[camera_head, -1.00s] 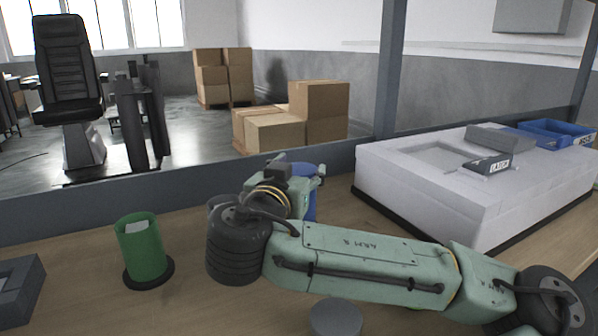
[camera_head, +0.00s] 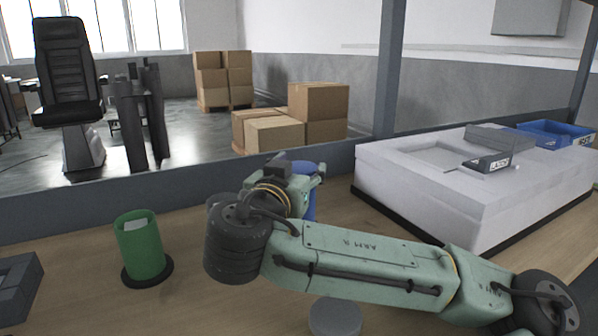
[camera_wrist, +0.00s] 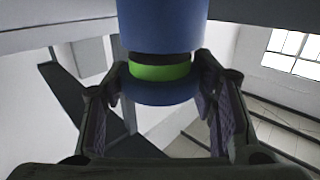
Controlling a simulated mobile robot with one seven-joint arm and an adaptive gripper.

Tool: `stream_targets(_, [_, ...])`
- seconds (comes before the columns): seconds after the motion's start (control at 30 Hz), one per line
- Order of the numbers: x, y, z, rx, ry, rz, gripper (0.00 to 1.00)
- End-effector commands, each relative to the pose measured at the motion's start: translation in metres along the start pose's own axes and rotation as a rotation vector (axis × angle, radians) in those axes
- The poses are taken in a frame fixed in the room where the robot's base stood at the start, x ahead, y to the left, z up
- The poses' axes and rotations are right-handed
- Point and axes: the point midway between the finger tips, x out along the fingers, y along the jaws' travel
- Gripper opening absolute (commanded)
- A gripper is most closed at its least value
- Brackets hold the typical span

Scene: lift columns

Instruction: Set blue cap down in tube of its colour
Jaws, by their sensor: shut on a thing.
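My gripper (camera_wrist: 160,88) is shut on the blue cap (camera_wrist: 160,92), which shows in the wrist view as a blue round body with a green band on it. A larger blue cylinder, seemingly the blue tube (camera_wrist: 160,22), is in line with the cap there, with a dark strip between it and the green band. I cannot tell whether they touch. In the head view the blue tube (camera_head: 308,205) stands behind my arm, mostly hidden, and the cap cannot be made out. The green tube (camera_head: 141,248) stands to the left on a dark round base.
A grey round piece (camera_head: 336,318) lies in front of my arm. A grey block (camera_head: 15,285) is at the left edge. A large white box (camera_head: 480,195) stands at right, with a blue tray (camera_head: 555,133) at its back. Bare wood lies between the green tube and the grey block.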

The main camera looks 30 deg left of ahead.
Motion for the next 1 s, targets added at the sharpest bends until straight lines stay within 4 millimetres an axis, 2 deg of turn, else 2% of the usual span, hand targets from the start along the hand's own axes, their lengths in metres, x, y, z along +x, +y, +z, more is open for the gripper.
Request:
stream_targets(0.07, [0.001, -0.001, 0.005, 0.004, -0.01, -0.003, 0.25])
stream_targets(0.1, [0.001, -0.001, 0.006, 0.004, -0.01, -0.003, 0.54])
stream_targets(0.4, [0.002, -0.001, 0.008, 0.005, -0.012, -0.004, 0.74])
stream_targets(0.73, [0.001, -0.002, 0.007, 0.005, -0.013, -0.005, 0.76])
stream_targets(1.0, [0.0, -0.003, -0.01, 0.006, -0.012, -0.008, 0.76])
